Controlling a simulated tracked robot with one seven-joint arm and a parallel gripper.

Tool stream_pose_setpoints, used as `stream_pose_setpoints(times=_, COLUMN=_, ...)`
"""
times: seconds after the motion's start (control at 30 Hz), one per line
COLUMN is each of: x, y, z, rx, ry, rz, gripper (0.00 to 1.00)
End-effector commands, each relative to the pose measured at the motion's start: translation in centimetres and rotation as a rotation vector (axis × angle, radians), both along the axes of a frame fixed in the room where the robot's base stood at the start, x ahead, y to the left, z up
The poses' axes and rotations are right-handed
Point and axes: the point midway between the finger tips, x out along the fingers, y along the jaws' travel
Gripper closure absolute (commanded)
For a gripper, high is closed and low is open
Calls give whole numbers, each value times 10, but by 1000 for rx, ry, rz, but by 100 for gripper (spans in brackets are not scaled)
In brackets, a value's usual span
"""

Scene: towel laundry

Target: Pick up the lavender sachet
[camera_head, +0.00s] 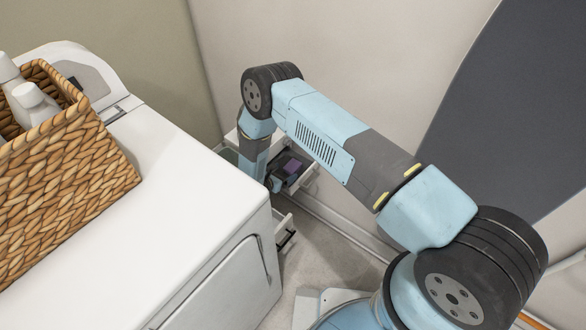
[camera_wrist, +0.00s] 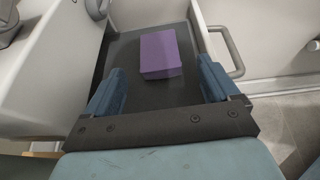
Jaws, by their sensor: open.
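The lavender sachet (camera_wrist: 160,54) is a small purple block. It lies flat on the dark floor of an open drawer (camera_wrist: 126,85) in the wrist view. It also shows small in the head view (camera_head: 292,166), beside my arm's end. My gripper (camera_wrist: 160,82) is open and empty. Its two blue fingers stand left and right of the sachet's near end, with the sachet just beyond the fingertips and apart from both. In the head view my gripper is mostly hidden by my own arm.
The drawer has pale walls and a grey handle (camera_wrist: 229,50) on the right. A white washer (camera_head: 150,210) stands at the left, with a wicker basket (camera_head: 70,170) of white bottles on it. Another open drawer front with a dark handle (camera_head: 286,240) juts out below. Grey floor (camera_head: 335,255) is clear.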

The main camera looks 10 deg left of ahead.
Motion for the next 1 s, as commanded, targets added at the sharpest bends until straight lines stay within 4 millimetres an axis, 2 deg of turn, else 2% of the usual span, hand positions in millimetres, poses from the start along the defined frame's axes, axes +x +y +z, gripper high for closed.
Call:
stream_pose_setpoints(times=0.27, x=17, y=-10, z=-8, rx=0, ry=0, rz=-2, gripper=12)
stream_pose_setpoints(times=0.5, x=42, y=-24, z=-20, rx=0, ry=0, rz=-3, gripper=12)
stream_pose_setpoints(times=0.77, x=46, y=-24, z=-21, rx=1, ry=-1, rz=1, gripper=12)
stream_pose_setpoints(times=1.0, x=46, y=-24, z=-21, rx=0, ry=0, rz=1, gripper=33)
